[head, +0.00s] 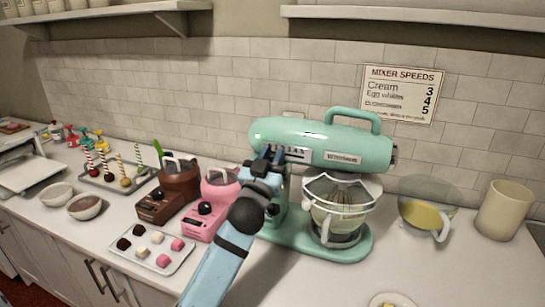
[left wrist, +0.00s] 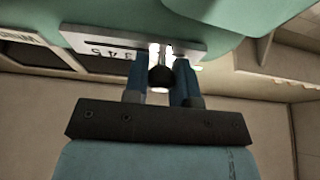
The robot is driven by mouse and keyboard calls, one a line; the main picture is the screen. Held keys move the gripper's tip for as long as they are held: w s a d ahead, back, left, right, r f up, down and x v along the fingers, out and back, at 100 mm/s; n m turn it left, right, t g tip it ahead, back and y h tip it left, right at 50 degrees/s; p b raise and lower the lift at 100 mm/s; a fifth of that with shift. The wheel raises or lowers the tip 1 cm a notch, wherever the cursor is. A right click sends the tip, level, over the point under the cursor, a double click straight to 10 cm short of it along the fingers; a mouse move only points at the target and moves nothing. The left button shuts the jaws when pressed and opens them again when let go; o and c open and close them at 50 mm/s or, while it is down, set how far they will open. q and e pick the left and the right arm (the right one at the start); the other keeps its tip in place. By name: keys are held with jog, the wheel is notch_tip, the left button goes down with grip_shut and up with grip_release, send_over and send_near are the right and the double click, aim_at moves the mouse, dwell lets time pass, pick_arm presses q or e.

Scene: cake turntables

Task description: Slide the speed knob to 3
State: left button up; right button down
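The mint-green mixer (head: 330,145) stands on the counter with a whisk in a glass bowl (head: 337,205). A pale speed plate (head: 300,151) with digits runs along its side. My left gripper (head: 276,153) is at the left part of this plate and hides some of it. In the left wrist view my left gripper (left wrist: 163,72) has a dark round speed knob (left wrist: 161,78) between its blue fingers. The fingers look closed against it. The digits 3, 4 and 5 show beside the gripper on the plate, so the knob is on the low side of 3. My right gripper is not in view.
A sign on the wall (head: 401,93) lists mixer speeds. Pink (head: 207,208) and brown (head: 169,192) small appliances stand left of the mixer, with a sweets tray (head: 151,268) in front. A pitcher (head: 424,213) and a beige canister (head: 504,209) stand at right.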

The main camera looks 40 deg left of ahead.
pick_arm(q)
jog(key=shift+w+d+f, duration=0.1)
jog(key=shift+w+d, duration=0.05)
jog(key=shift+d, duration=0.4)
grip_shut()
jog(key=shift+w+d, duration=0.2)
jog(key=shift+d, duration=0.75)
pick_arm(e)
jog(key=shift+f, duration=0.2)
pick_arm(q)
jog(key=o, duration=0.9)
grip_release()
jog(key=shift+a, duration=0.1)
jog(key=shift+c, duration=0.2)
jog(key=shift+s, duration=0.1)
jog(key=b, duration=0.4)
send_near(289, 148)
jog(key=shift+v, duration=3.6)
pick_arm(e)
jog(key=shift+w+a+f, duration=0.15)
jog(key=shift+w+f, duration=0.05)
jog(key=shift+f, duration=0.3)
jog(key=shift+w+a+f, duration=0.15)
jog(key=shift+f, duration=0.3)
